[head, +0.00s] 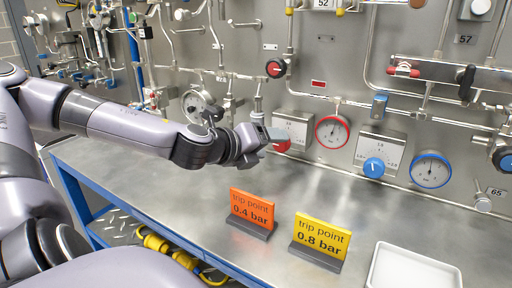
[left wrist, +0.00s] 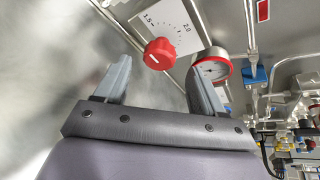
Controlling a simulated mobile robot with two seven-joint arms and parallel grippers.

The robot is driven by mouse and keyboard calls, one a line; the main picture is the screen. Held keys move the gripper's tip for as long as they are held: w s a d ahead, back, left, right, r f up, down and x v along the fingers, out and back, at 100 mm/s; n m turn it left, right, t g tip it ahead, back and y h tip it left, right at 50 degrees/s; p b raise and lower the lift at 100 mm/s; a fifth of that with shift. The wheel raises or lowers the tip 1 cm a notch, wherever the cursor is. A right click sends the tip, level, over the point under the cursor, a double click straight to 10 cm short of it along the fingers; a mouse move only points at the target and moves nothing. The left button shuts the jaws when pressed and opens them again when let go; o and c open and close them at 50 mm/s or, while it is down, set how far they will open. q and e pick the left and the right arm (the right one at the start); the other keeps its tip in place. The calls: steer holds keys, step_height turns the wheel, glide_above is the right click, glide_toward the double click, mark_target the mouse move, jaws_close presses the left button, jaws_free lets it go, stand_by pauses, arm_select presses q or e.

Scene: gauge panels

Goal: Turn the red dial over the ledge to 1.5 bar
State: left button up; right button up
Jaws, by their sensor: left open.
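The red dial (left wrist: 159,54) sits on a white scale plate (left wrist: 172,22) in the left wrist view, with 1.5 and 2.0 legible. A small pale mark shows on the dial; its exact setting is hard to read. In the head view the dial (head: 283,146) is partly hidden by my left gripper (head: 268,138). In the left wrist view my left gripper (left wrist: 157,75) is open, its fingers on either side of the dial, which appears just beyond the tips. I cannot tell whether they touch it. The red-rimmed gauge (head: 332,131) is right of the dial. My right gripper is not in view.
A blue dial (head: 374,167) and blue-rimmed gauge (head: 431,170) are farther right. On the metal ledge (head: 150,180) stand an orange 0.4 bar card (head: 252,208) and a yellow 0.8 bar card (head: 321,238). A white tray (head: 372,280) lies at front right. Pipes cover the panel above.

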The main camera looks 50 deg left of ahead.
arm_select(q)
steer(key=shift+v, duration=1.8)
